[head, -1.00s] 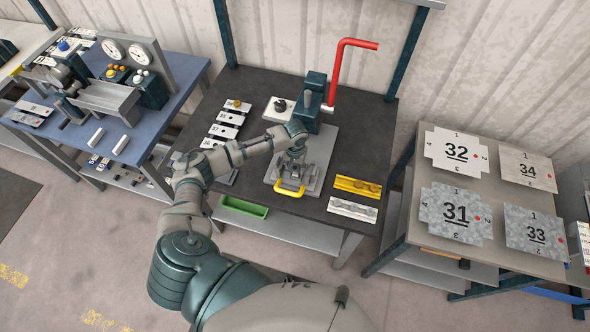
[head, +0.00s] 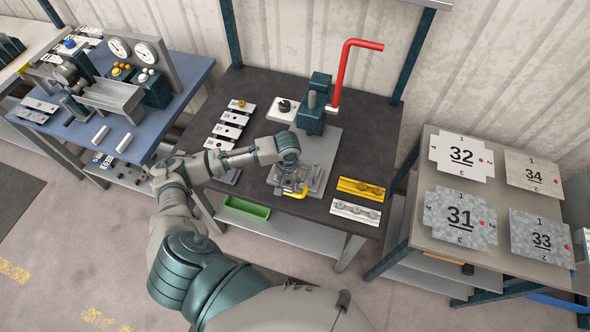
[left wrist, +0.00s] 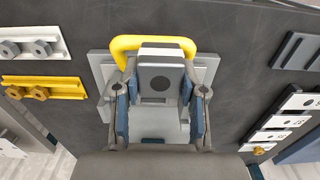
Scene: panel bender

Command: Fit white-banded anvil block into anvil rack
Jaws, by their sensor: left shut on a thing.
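My left gripper (left wrist: 162,98) is over the grey base plate (left wrist: 204,70) of the press, near its yellow handle (head: 297,193). It shows end-on in the left wrist view. In the head view, my arm link partly hides the gripper (head: 289,184). Its fingers are shut on a grey anvil block (left wrist: 160,82) with a white band on its top edge and a dark round mark. I cannot tell whether the block touches the plate. A row of grey pieces with white labels (head: 229,130), perhaps the anvil rack, lies left of the press. My right gripper is not in view.
A teal press with a red lever (head: 342,72) stands behind the plate. A yellow rail (head: 360,188) and a white rail (head: 355,211) lie to its right. A green tray (head: 246,208) is below the table front. Numbered sheets lie on the right table (head: 494,237).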

